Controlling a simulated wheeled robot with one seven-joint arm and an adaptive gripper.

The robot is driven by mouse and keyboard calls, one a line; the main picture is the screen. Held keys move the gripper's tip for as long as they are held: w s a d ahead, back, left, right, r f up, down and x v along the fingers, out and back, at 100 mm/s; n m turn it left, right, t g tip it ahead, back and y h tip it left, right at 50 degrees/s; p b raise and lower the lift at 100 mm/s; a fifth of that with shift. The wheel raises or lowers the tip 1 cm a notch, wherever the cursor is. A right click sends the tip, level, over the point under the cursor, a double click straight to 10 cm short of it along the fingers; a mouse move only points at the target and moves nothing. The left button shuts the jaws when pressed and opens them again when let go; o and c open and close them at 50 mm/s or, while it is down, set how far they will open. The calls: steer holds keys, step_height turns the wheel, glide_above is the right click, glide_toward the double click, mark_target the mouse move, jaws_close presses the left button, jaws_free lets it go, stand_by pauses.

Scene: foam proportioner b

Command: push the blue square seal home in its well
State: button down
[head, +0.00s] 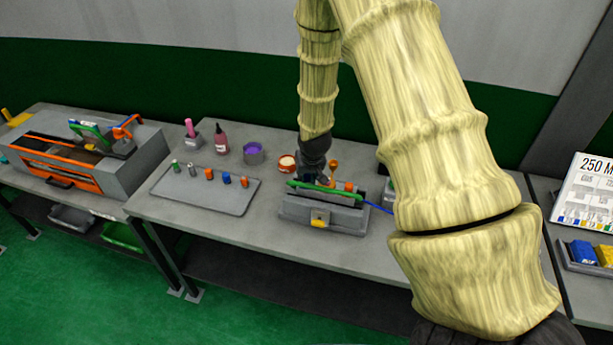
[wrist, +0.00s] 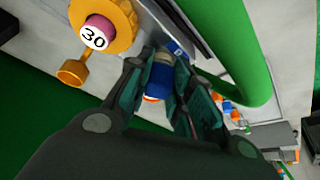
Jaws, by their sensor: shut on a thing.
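In the wrist view my gripper (wrist: 168,62) is shut on a blue piece (wrist: 160,76), which has a pale band and an orange end. The piece appears to be the blue square seal. Its far end is at the grey top of the proportioner; how deep it sits in a well is hidden. In the head view my gripper (head: 318,180) is down at the grey proportioner (head: 300,211), behind its green bar (head: 313,190). The held piece is mostly hidden there by the fingers and bar.
An orange knob with a pink "30" cap (wrist: 95,32) is close beside my gripper. A grey tray (head: 180,188) with several small pieces lies to the left. Bare table lies between tray and proportioner.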

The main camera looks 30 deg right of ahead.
stand_by(0.4)
steer(key=c, duration=1.2)
jaws_free()
steer(key=shift+f, duration=0.15)
steer(key=shift+o, duration=0.4)
steer(key=shift+r, duration=3.55)
